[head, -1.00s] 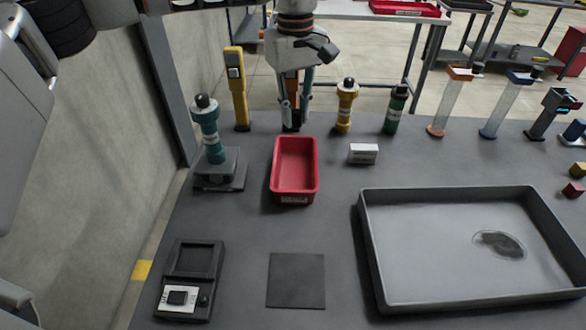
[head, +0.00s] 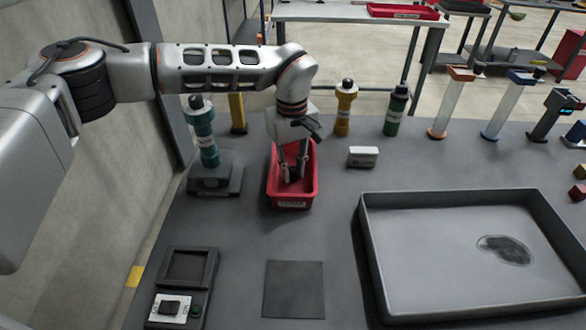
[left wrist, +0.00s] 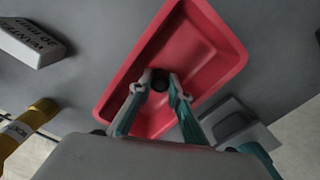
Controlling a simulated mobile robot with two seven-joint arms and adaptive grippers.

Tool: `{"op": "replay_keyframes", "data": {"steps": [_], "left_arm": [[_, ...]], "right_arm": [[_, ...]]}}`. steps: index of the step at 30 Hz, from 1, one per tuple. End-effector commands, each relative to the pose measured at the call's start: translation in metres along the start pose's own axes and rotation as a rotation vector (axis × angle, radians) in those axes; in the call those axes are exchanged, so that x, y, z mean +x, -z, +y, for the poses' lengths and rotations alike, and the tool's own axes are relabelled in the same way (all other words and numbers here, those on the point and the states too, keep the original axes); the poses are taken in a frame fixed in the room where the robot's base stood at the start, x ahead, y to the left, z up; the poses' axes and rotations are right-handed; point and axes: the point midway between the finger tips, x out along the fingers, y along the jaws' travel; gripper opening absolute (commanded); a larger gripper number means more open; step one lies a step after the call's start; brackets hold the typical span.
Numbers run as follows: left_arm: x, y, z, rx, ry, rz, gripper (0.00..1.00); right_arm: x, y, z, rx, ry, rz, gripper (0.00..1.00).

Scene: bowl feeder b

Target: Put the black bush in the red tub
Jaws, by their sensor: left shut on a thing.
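The red tub (head: 291,204) stands upright on the grey table, left of the large tray. It also shows in the left wrist view (left wrist: 206,42). My left gripper (head: 293,176) points down with its fingertips over or inside the tub. It is shut on a small, round black bush, seen between the fingertips in the left wrist view (left wrist: 159,80). The bush is over the tub's floor; I cannot tell whether it touches it. In the head view the fingers mostly hide the bush. My right gripper is not in view.
A teal bottle on a stand (head: 207,145) is close left of the tub. A small white box (head: 363,157) lies to its right. A large grey tray (head: 440,310), a dark square mat (head: 293,289) and a switch box (head: 184,285) are nearer. Yellow (head: 344,108) and green (head: 395,112) bottles stand behind.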

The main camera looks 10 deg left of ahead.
Motion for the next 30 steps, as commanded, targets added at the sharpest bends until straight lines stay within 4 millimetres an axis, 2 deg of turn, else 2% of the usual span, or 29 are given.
{"op": "replay_keyframes", "data": {"steps": [11, 12, 14, 25, 30], "left_arm": [[0.003, 0.000, 0.001, 0.001, -0.002, 0.002, 0.01], [0.003, 0.001, 0.001, 0.001, -0.002, 0.002, 0.23], [0.003, 0.001, 0.001, 0.001, -0.002, 0.002, 0.35], [0.001, 0.000, 0.001, 0.000, -0.003, 0.002, 0.35], [-0.020, 0.001, 0.001, 0.000, -0.005, 0.005, 0.35]], "right_arm": [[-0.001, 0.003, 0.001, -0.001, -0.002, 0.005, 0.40], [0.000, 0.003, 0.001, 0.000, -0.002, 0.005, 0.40], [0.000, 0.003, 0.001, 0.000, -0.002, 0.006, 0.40], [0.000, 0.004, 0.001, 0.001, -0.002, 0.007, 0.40], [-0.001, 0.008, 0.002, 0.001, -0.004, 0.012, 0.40]]}}
